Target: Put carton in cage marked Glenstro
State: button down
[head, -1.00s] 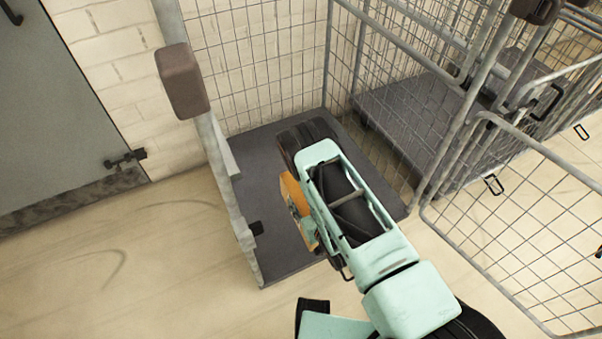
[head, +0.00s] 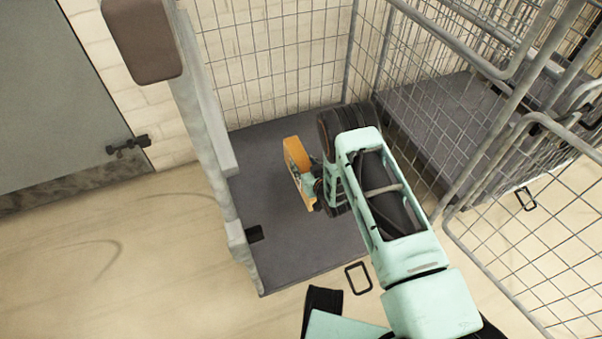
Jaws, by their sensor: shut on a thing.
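The carton (head: 297,171), orange-brown, shows in the head view just left of my arm, above the dark base of the open cage (head: 262,262). My gripper (head: 316,183) is shut on the carton at its right side; my arm hides most of the fingers. The carton looks tilted, and I cannot tell whether it touches the cage base. No marking reading Glenstro is visible on this cage.
A second mesh cage (head: 437,115) with a dark base stands to the right. An open mesh gate (head: 545,215) is at the lower right. A grey post with a brown block (head: 141,38) rises at the left. A grey door (head: 55,95) is set in the brick wall. The floor (head: 120,260) at left is clear.

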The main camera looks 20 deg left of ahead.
jog(key=w+f, duration=0.1)
jog(key=a+f+b, duration=0.1)
jog(key=w+f, duration=0.1)
jog(key=shift+w+a+f, duration=0.3)
jog(key=shift+w+a, duration=0.05)
notch_tip(320, 180, down, 3)
jog(key=shift+f+b, duration=0.15)
jog(key=shift+b, duration=0.8)
jog(key=c, duration=1.1)
grip_release()
jog(key=shift+c, duration=0.2)
jog(key=p+v, duration=0.5)
jog(key=v, duration=0.5)
jog(key=shift+s+d+r, duration=0.2)
jog(key=shift+d+r, duration=0.05)
jog(key=shift+s+d+r, duration=0.15)
jog(key=shift+s+d, duration=0.2)
jog(key=shift+s, duration=0.15)
jog(key=shift+r, duration=0.1)
